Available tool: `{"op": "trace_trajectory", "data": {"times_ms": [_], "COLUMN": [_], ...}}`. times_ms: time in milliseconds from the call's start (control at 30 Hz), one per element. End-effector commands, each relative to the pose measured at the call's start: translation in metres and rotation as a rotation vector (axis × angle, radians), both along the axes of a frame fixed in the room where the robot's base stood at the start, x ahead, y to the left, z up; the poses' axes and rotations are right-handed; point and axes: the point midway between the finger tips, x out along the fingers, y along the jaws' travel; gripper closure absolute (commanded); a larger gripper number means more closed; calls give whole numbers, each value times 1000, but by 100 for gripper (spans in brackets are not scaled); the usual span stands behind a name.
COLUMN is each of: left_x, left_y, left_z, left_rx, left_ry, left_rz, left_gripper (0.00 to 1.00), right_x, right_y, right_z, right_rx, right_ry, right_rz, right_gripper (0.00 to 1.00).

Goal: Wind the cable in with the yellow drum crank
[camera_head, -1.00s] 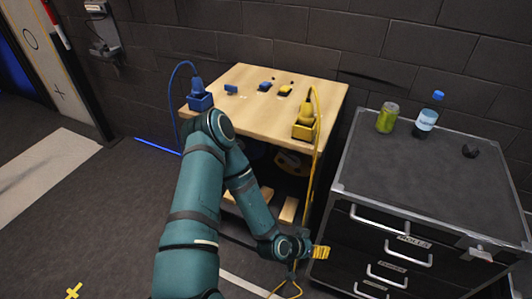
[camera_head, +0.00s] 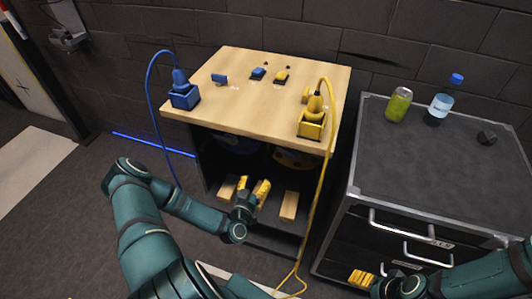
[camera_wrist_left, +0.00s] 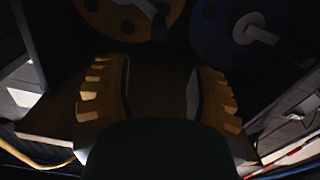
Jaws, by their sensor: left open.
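The yellow drum (camera_head: 297,158) sits in the dark space under the wooden table, half hidden by the tabletop. In the left wrist view the yellow drum (camera_wrist_left: 118,16) is at the top, with its crank (camera_wrist_left: 147,9) showing dimly. The yellow cable (camera_head: 316,195) hangs from the yellow plug and socket box (camera_head: 312,122) past the table's right front to the floor. My left gripper (camera_head: 251,189) is open and empty, below and left of the yellow drum. My right gripper (camera_head: 362,277) is low in front of the dark cabinet; its jaw opening is unclear.
A blue drum (camera_wrist_left: 228,30) with its own crank is beside the yellow one. Wooden blocks (camera_head: 289,206) lie below the drums. The tabletop (camera_head: 250,105) carries a blue plug box (camera_head: 184,98) and small buttons. The drawer cabinet (camera_head: 440,165) stands close on the right.

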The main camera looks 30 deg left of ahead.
Motion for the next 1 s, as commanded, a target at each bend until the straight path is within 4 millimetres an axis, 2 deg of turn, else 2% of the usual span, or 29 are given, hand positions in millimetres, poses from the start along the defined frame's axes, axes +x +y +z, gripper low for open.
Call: {"op": "trace_trajectory", "data": {"times_ms": [167, 500, 700, 1000], "left_x": [20, 85, 115, 131], "left_y": [5, 20, 27, 31], "left_z": [0, -1, -1, 0], "left_rx": [0, -1, -1, -2], "left_ry": [-2, -1, 0, 2], "left_rz": [0, -1, -2, -2], "left_gripper": [43, 43, 43, 43], "right_x": [-1, -1, 0, 1], "right_y": [0, 0, 0, 0], "right_z": [-3, -11, -16, -18], "right_rx": [0, 0, 0, -1], "right_ry": [2, 2, -1, -3], "right_rz": [1, 2, 2, 1], "right_gripper": [31, 31, 31, 31]}}
